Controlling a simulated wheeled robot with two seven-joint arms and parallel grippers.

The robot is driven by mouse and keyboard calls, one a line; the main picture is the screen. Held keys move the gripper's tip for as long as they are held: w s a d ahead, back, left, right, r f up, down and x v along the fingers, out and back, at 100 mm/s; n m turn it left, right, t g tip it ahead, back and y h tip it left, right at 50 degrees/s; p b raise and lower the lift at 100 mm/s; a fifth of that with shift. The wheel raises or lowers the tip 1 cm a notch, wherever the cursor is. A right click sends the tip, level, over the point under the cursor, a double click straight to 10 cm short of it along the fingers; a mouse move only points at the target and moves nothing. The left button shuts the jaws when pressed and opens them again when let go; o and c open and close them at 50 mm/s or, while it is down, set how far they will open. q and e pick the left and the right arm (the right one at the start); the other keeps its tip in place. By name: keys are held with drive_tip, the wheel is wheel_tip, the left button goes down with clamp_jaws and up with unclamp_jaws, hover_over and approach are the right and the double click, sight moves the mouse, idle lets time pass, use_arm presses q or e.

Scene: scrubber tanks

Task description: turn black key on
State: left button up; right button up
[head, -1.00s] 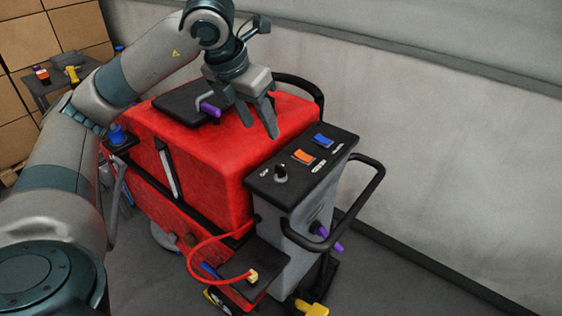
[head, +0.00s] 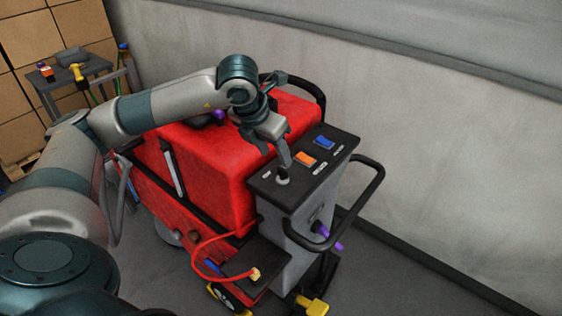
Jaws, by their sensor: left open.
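The black key (head: 282,178) sits in a pale round switch at the left front of the black control panel (head: 315,183) on the red scrubber. Its upper part is partly hidden by my gripper. My left gripper (head: 277,160) is open and points down, with one fingertip right above the key. I cannot tell whether it touches the key. My right gripper does not show.
An orange rocker switch (head: 305,159) and a blue rocker switch (head: 325,143) lie right of the key. A black handle (head: 372,190) loops out at the panel's right. The red tank (head: 205,172) stands behind and left. A grey wall (head: 440,110) is behind.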

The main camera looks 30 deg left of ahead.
sight(282, 169)
use_arm(q)
drive_tip(key=p+x, duration=0.2)
drive_tip(key=x, duration=0.4)
drive_tip(key=shift+w, duration=0.1)
drive_tip(key=shift+w+f+p, duration=0.15)
drive_tip(key=shift+f+p, duration=0.15)
drive_tip(key=shift+f, duration=0.35)
drive_tip(key=shift+c, duration=0.6)
drive_tip(key=c, duration=0.9)
